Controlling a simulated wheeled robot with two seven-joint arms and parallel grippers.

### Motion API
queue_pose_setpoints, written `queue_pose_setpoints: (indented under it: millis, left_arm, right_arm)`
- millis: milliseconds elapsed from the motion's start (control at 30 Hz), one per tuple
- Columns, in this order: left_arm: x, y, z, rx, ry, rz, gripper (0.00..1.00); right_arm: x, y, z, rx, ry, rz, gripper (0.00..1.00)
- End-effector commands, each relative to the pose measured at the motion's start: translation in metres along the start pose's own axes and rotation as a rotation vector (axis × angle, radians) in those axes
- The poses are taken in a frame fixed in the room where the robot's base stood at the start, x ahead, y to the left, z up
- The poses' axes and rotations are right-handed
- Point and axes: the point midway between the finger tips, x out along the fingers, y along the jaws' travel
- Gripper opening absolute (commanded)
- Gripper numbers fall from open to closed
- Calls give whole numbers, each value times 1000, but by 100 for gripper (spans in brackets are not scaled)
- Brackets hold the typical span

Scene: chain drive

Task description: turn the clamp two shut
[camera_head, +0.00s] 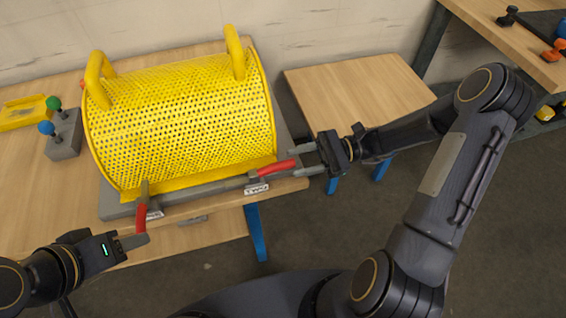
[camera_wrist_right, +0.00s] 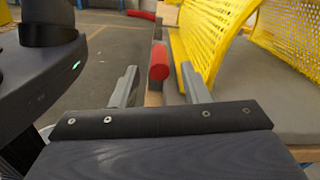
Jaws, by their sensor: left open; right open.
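Clamp two has a red handle (camera_head: 277,168) at the right front corner of the yellow perforated guard (camera_head: 185,120). Its small white label (camera_head: 257,188) seems to read TWO. The handle sticks out to the right, along the guard's front edge. My right gripper (camera_head: 309,160) is open at the free end of this handle. In the right wrist view the handle's red end (camera_wrist_right: 159,62) lies between the two fingers, apart from both. My left gripper (camera_head: 134,240) is open just below the other clamp's red handle (camera_head: 141,218), which points toward the front.
The guard stands on a grey base plate (camera_head: 120,207) on a wooden bench (camera_head: 30,215). A grey block (camera_head: 65,137) with blue and green knobs is at left, near a yellow tray (camera_head: 22,113). A low wooden table (camera_head: 350,90) stands behind my right arm. Open floor lies in front.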

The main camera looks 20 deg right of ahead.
Motion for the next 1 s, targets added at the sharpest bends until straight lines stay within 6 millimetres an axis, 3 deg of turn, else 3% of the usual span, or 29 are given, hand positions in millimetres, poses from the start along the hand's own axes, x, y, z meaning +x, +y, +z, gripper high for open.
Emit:
queue_pose_setpoints:
  millis: [100, 300, 633, 933, 1000]
  left_arm:
    - [-3, 1, -1, 0, 0, 0, 47]
    - [-4, 2, -2, 0, 0, 0, 47]
    - [-4, 2, -2, 0, 0, 0, 47]
    - [-4, 2, -2, 0, 0, 0, 47]
    - [-4, 2, -2, 0, 0, 0, 47]
  right_arm:
    - [21, 0, 1, 0, -2, 3, 41]
    - [43, 0, 0, -1, 0, 2, 41]
    - [47, 0, 0, -2, 2, 1, 41]
    - [47, 0, 0, -2, 2, 1, 3]
    - [47, 0, 0, -2, 2, 1, 0]
